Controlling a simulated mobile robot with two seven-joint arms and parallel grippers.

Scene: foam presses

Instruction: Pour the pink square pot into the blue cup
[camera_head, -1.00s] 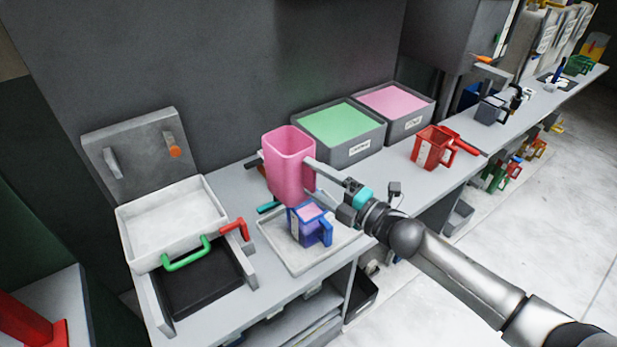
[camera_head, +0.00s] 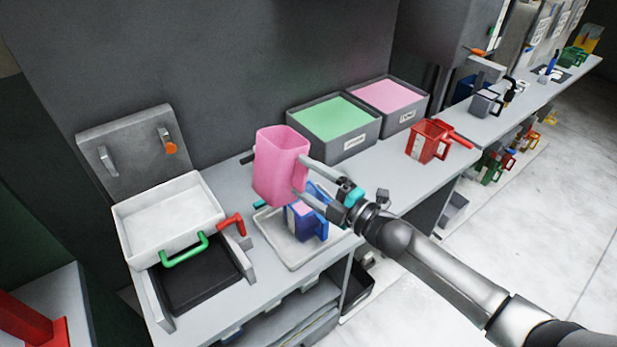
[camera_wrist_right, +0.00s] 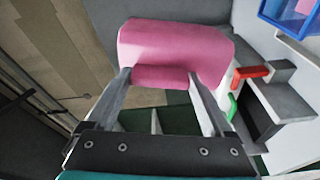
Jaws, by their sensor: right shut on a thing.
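The pink square pot (camera_head: 276,172) is up in the air, slightly tilted, above and a little left of the blue cup. My right gripper (camera_head: 298,176) is shut on its right side. The pot also shows in the right wrist view (camera_wrist_right: 175,45), between the fingers (camera_wrist_right: 158,80). The blue cup (camera_head: 322,228) stands upright on a pale tray (camera_head: 290,262), partly hidden behind the pot and gripper. Pink shows inside its rim. A corner of the cup shows in the right wrist view (camera_wrist_right: 290,14). I cannot see a stream or the pot's contents. My left gripper is out of view.
A white tray box (camera_head: 170,222) with a green handle stands left over a black plate (camera_head: 198,275). Bins with green (camera_head: 335,118) and pink (camera_head: 390,95) contents stand behind. A red pot (camera_head: 428,142) stands to the right on the bench.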

